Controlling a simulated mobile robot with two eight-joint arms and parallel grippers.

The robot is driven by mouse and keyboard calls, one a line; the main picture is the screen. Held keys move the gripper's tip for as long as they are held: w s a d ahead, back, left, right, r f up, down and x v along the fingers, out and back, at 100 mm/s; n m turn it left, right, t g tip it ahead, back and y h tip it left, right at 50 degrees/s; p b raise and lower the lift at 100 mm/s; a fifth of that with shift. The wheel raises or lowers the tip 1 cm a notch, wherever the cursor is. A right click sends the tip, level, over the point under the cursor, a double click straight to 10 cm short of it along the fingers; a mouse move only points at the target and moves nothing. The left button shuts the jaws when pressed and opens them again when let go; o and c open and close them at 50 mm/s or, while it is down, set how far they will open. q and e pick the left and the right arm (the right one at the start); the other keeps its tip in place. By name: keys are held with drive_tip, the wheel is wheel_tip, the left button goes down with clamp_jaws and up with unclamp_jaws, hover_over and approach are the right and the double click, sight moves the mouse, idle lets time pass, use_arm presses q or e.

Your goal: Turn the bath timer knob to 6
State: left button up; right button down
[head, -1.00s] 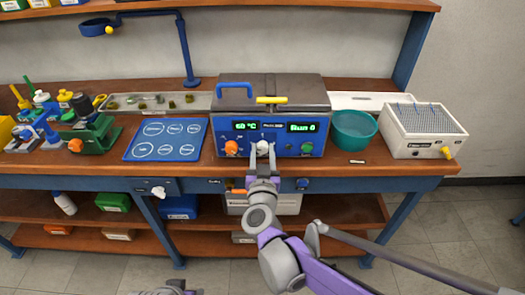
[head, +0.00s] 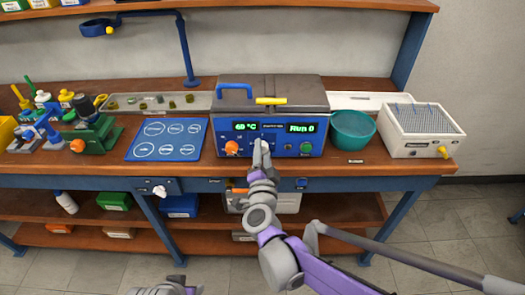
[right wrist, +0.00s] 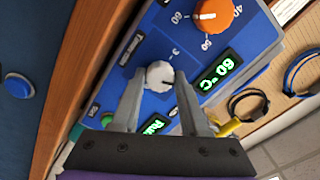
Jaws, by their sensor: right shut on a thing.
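The bath (head: 308,147) is a blue-fronted box with a grey lid on the bench, with green displays reading 60 °C and Run 0. The white timer knob (right wrist: 160,75) shows in the right wrist view on the blue panel, between the fingertips. A "3" is printed beside it; I cannot read the knob's exact setting. My right gripper (head: 262,148) is at the panel's middle and is shut on this knob, which the gripper hides in the head view. Part of my left arm shows at the bottom edge, without clear fingers.
An orange knob (head: 232,147) is left of the gripper and a green button (head: 306,147) is right. A teal bowl (head: 353,130) and a white box (head: 420,130) stand at right. A blue mat (head: 165,140) lies at left.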

drive_tip(key=shift+m, duration=1.9)
drive_tip(key=shift+c, duration=2.1)
unclamp_jaws()
drive_tip(key=s, duration=1.1)
drive_tip(key=shift+p, duration=0.35)
drive_tip(key=shift+w, duration=0.1)
